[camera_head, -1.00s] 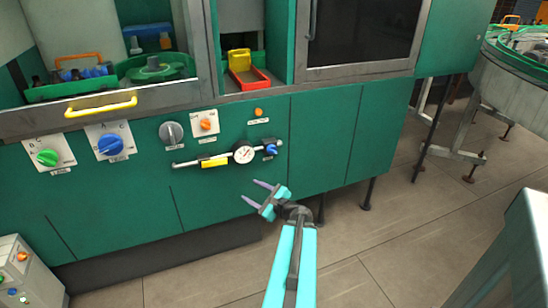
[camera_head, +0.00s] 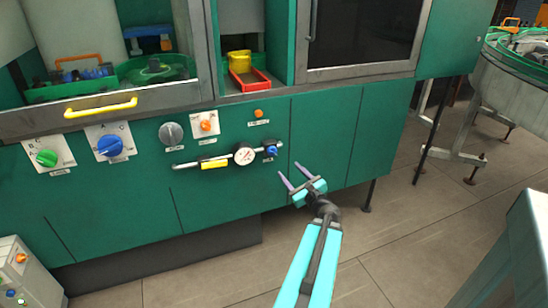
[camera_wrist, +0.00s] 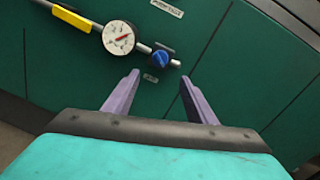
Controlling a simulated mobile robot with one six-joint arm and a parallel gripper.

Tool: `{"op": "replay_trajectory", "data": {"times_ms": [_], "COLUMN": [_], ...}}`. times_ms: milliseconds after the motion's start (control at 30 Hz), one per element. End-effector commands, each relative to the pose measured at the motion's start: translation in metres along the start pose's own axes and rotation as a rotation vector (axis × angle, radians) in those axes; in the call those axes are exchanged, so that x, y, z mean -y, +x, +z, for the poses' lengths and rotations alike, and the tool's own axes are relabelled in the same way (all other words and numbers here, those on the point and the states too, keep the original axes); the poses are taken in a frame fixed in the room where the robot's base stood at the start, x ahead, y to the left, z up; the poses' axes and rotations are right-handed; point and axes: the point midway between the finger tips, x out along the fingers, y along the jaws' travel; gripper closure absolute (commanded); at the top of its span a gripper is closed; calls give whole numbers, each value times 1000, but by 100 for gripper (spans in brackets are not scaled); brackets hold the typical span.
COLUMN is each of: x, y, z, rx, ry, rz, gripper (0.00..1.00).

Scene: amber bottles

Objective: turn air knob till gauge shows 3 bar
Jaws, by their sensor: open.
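The air knob is a small blue knob (camera_head: 271,151) at the right end of a pipe on the green machine front. It also shows in the wrist view (camera_wrist: 161,58), ahead of my fingers. The round white gauge (camera_head: 245,156) sits just left of it and shows in the wrist view (camera_wrist: 118,38) with a red needle; its numbers are too small to read. My gripper (camera_head: 289,176) is open and empty, below and right of the knob, apart from it. In the wrist view the two purple fingers (camera_wrist: 157,90) point toward the panel, with the knob beyond the gap.
A yellow valve handle (camera_head: 214,163) lies along the pipe left of the gauge. A grey knob (camera_head: 171,134), an orange knob (camera_head: 207,124), a blue knob (camera_head: 110,145) and a green knob (camera_head: 47,158) are on the panel. A small label lies below the air knob.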

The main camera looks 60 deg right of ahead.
Motion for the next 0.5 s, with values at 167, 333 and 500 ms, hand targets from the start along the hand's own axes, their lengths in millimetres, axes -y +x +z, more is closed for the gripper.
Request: {"op": "replay_trajectory", "data": {"times_ms": [167,333,500], "x": [0,1,1], "y": [12,30,49], "z": [0,0,0], "rx": [0,1,1], "ry": [-1,-2,-1], "rz": [1,2,1], "gripper": [49,49,49]}}
